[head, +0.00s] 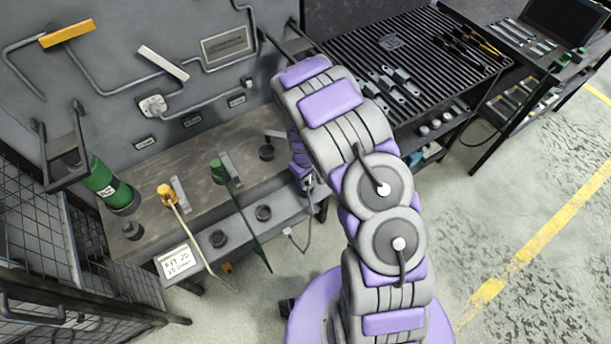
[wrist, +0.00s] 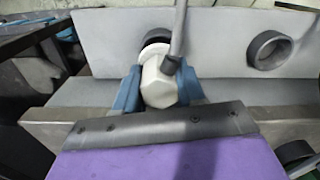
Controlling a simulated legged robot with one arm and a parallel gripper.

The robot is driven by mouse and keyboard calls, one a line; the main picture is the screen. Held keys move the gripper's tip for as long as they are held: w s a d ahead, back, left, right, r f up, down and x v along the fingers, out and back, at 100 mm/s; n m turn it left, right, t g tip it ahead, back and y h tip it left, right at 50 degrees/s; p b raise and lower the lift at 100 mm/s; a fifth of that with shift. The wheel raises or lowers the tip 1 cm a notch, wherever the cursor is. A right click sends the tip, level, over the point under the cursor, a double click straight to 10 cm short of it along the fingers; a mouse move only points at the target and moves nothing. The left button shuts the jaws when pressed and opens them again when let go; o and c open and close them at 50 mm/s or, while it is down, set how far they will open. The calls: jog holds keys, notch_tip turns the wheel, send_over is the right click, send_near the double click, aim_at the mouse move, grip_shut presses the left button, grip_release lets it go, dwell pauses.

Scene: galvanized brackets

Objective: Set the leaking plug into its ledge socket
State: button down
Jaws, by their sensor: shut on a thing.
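In the wrist view my gripper (wrist: 158,92) has its blue fingers closed on both sides of a pale grey-white plug (wrist: 158,86) with a hexagonal body. A grey cord rises from it. The plug's round flange lies against or just in front of a dark socket ring (wrist: 153,40) in the ledge (wrist: 215,40); I cannot tell how deep it sits. A second, empty ring (wrist: 268,50) is to its right. In the head view my gripper (head: 304,180) is at the right end of the ledge (head: 240,226); the plug is mostly hidden there, and its grey cord (head: 308,220) hangs down.
A green cylinder (head: 108,186) stands further left. Empty sockets (head: 263,213) line the ledge. A slatted dark table (head: 405,65) is at right; floor is open beyond.

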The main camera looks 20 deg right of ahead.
jog(key=shift+f, duration=1)
jog(key=c, duration=0.6)
grip_release()
jog(key=shift+r+p, duration=1.25)
jog(key=shift+r, duration=7.35)
